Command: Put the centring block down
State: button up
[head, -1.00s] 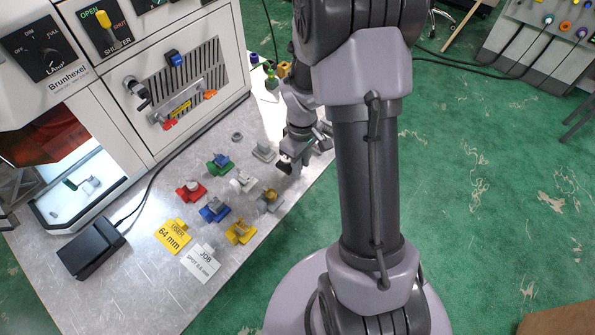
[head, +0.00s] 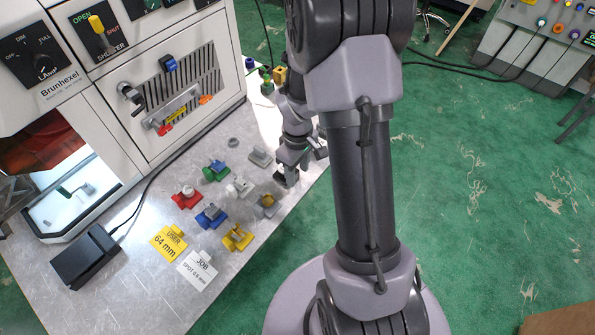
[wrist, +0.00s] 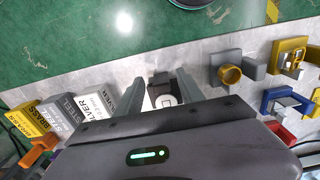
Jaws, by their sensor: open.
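In the wrist view a small dark block with a pale top bearing a rounded mark (wrist: 163,97) sits between the fingers of my gripper (wrist: 160,92). I take it to be the centring block. The fingers are spread, with a finger on each side of it, and its lower part is hidden by the gripper body. Whether it touches the bench cannot be made out clearly. In the head view my gripper (head: 285,178) is low over the right edge of the metal bench (head: 140,285), and the block cannot be told apart there.
Several coloured holders stand left of my gripper, including grey (head: 265,205), yellow (head: 237,237), blue (head: 211,215), red (head: 186,197) and green (head: 215,171). A flat grey holder (head: 260,157) is close by. Labelled boxes (wrist: 90,105) stand at the wrist view's left. The laser machine (head: 150,60) is behind.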

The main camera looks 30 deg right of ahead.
jog(key=s+a+r+m+t+p, duration=0.1)
jog(key=a+r+p, duration=0.15)
jog(key=r, duration=0.75)
jog(key=s+a+r+m+t+p, duration=0.1)
jog(key=a+r+m, duration=0.15)
jog(key=r, duration=0.85)
jog(key=s+a+r+m+t+y, duration=0.2)
jog(key=s+a+r+m, duration=0.3)
jog(key=s+a+r, duration=0.4)
jog(key=s+a+t, duration=0.1)
jog(key=s+a, duration=0.2)
jog(key=shift+s+a+r+t, duration=0.15)
jog(key=shift+a+r+t, duration=0.15)
jog(key=shift+t, duration=0.1)
jog(key=shift+d, duration=0.1)
